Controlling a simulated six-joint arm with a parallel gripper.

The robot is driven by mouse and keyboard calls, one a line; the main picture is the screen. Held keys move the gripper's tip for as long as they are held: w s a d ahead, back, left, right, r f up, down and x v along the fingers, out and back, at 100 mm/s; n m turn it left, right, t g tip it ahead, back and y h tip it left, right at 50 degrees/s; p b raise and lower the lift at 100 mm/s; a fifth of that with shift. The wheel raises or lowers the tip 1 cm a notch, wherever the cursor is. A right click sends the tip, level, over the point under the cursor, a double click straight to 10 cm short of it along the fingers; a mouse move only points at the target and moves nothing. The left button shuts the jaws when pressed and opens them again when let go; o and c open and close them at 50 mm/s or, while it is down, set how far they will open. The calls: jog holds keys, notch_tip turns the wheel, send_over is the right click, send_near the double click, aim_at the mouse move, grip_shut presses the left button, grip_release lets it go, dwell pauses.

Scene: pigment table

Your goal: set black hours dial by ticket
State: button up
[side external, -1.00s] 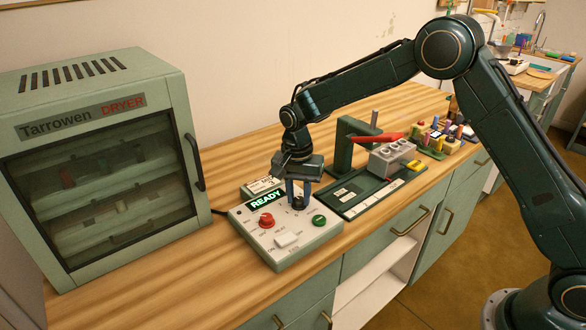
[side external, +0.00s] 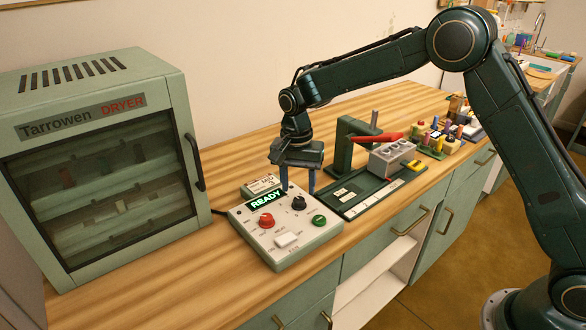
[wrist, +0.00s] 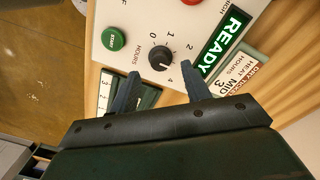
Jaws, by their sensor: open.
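The black hours dial (side external: 299,203) sits on the dryer's white control box (side external: 285,258). In the wrist view the dial (wrist: 162,57) has 0, 1, 2 and 4 visible around it. A pale mark on the knob lies on the side towards the 4, but I cannot tell its exact setting. The dry ticket (wrist: 237,73) stands beside the display and reads heat MID, hours 3; it is also in the side view (side external: 263,184). My gripper (side external: 298,190) is open and empty just above the dial, its fingertips (wrist: 160,71) apart from the knob.
A lit READY display (side external: 266,200), red heat knob (side external: 266,221), green start button (side external: 319,221) and white switch (side external: 287,240) share the box. The dryer (side external: 100,170) stands left with its door shut. A green tray (side external: 360,197) and press stand (side external: 343,150) are close on the right.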

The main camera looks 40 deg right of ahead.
aim_at(299, 199)
notch_tip(299, 199, up, 10)
jog(key=shift+w+r, duration=0.2)
jog(key=shift+r, duration=0.05)
jog(key=shift+a, duration=0.1)
dwell(0.4)
jog(key=s+d+r+n+t, duration=0.25)
jog(key=s+r, duration=0.25)
jog(key=s, duration=0.3)
jog(key=s+d+r+n+t, duration=0.1)
jog(key=s+d+r+n, duration=0.2)
jog(key=s+r, duration=0.4)
jog(key=s+d+f+n+t, duration=0.1)
jog(key=s+f+n, duration=0.1)
jog(key=s, duration=0.7)
jog(key=s+d+f+n+t, duration=0.1)
jog(key=s+d+f+n, duration=0.1)
jog(key=s, duration=0.8)
jog(key=shift+f+n, duration=0.5)
jog(key=shift+n, duration=0.15)
